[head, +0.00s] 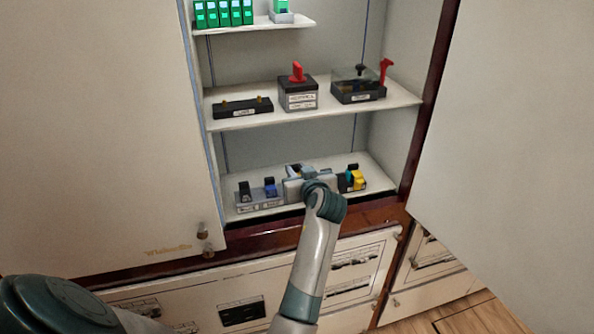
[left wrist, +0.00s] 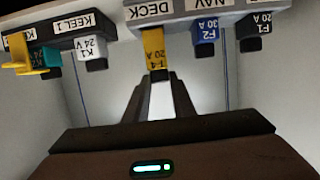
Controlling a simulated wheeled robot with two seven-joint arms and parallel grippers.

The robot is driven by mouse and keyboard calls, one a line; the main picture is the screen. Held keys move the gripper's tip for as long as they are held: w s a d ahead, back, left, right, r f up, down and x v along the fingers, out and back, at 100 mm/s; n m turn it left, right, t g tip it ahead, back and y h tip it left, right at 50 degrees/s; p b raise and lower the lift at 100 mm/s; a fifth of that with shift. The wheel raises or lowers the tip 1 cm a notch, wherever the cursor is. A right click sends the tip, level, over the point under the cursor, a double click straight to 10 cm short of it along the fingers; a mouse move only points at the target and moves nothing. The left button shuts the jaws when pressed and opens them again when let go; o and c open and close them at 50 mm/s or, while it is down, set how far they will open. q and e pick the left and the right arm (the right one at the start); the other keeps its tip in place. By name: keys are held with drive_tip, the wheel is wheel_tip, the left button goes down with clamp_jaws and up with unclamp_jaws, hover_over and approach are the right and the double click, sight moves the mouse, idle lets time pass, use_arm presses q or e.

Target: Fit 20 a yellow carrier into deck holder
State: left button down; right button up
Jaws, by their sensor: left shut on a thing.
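My left gripper (left wrist: 153,78) is shut on the yellow carrier (left wrist: 153,48), marked 20 A, in the left wrist view, which is upside down. The carrier is lined up with the deck holder (left wrist: 187,8) and looks to touch it or sit in it; I cannot tell how deep. In the head view the left gripper (head: 308,186) is at the middle of the lowest shelf's row and hides the carrier and most of the deck holder. My right gripper is not in view.
Beside the deck holder stand a blue carrier (left wrist: 205,30) in the NAV holder and a black 20 A carrier (left wrist: 257,25). The middle shelf (head: 313,112) is above.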

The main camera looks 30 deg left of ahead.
use_arm(q)
drive_tip(key=shift+f+b, duration=0.5)
drive_tip(key=shift+f, duration=0.25)
drive_tip(key=shift+f+b, duration=0.55)
drive_tip(key=shift+f, duration=0.15)
drive_tip(key=c, duration=1.4)
unclamp_jaws()
